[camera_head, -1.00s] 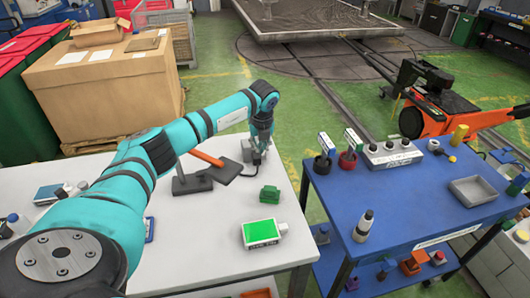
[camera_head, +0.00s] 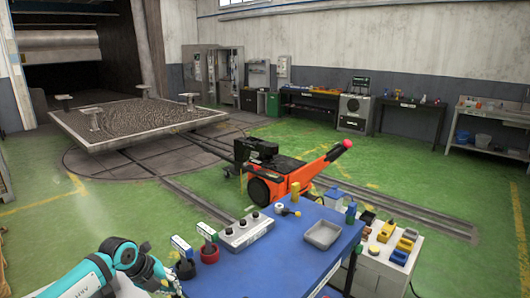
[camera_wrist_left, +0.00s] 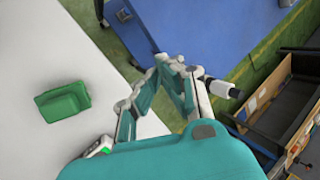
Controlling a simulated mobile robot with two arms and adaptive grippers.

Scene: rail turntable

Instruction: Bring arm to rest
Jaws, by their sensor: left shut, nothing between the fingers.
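My left arm (camera_head: 102,268) is at the bottom left corner of the head view, in teal. My left gripper (camera_head: 170,284) hangs from its end, partly cut off by the lower picture edge. In the left wrist view the left gripper (camera_wrist_left: 172,64) has its fingers drawn together at the tips, with nothing between them. It is near the gap between the white table (camera_wrist_left: 32,50) and the blue cart (camera_wrist_left: 200,25). My right gripper is not in view.
A green block (camera_wrist_left: 62,102) lies on the white table. The blue cart top (camera_head: 268,262) carries a grey tray (camera_head: 323,235), a white socket box (camera_head: 246,232) and red and black holders. An orange machine (camera_head: 290,178) stands behind.

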